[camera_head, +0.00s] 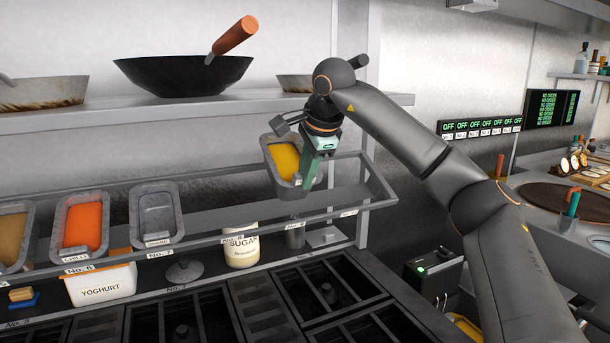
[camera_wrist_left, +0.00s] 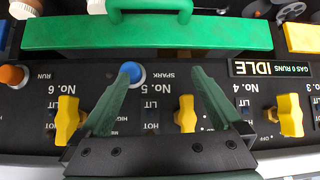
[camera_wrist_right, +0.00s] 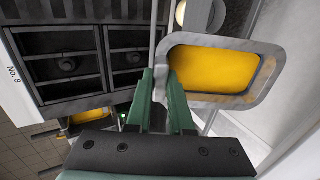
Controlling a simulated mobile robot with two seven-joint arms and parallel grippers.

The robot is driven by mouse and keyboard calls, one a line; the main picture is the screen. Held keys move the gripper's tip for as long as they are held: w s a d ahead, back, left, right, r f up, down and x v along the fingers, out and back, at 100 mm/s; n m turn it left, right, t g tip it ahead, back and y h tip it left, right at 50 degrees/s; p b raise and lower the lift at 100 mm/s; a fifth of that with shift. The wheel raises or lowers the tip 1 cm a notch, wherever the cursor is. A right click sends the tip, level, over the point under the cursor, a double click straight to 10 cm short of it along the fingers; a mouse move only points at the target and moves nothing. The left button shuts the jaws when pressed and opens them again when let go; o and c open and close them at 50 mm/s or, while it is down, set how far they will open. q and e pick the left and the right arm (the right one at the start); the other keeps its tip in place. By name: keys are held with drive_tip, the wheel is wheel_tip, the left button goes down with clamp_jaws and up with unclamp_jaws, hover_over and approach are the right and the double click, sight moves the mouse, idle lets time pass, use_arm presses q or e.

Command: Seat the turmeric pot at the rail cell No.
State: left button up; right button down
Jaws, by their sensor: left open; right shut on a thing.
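The turmeric pot (camera_head: 284,158), a grey metal pot with yellow contents, is in the head view above the right part of the rail (camera_head: 215,236). It looks slightly tilted. My right gripper (camera_head: 310,170) is shut on its near right edge. In the right wrist view the pot (camera_wrist_right: 213,70) sits just beyond the closed fingers (camera_wrist_right: 162,85). The rail space below it looks empty; whether pot and rail touch cannot be told. The rail's right-hand labels are too small to read surely. My left gripper (camera_wrist_left: 158,95) is open and empty in the left wrist view, before the knob panel.
A red-filled pot (camera_head: 83,224) and a grey pot (camera_head: 156,216) sit in the rail to the left. Below stand a yoghurt tub (camera_head: 100,285) and sugar jar (camera_head: 241,246). A wok (camera_head: 180,75) rests on the shelf above. Yellow knobs (camera_wrist_left: 186,114) line the panel.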

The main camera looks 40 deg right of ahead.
sight(296, 221)
drive_tip(key=shift+r, duration=0.15)
drive_tip(key=shift+x, duration=1.5)
drive_tip(key=shift+a+p, duration=0.1)
drive_tip(key=shift+p, duration=0.3)
drive_tip(key=shift+x, duration=4.25)
drive_tip(key=c, duration=0.8)
unclamp_jaws()
drive_tip(key=shift+o, duration=0.4)
drive_tip(key=shift+s, duration=0.1)
drive_tip(key=shift+v, duration=3.95)
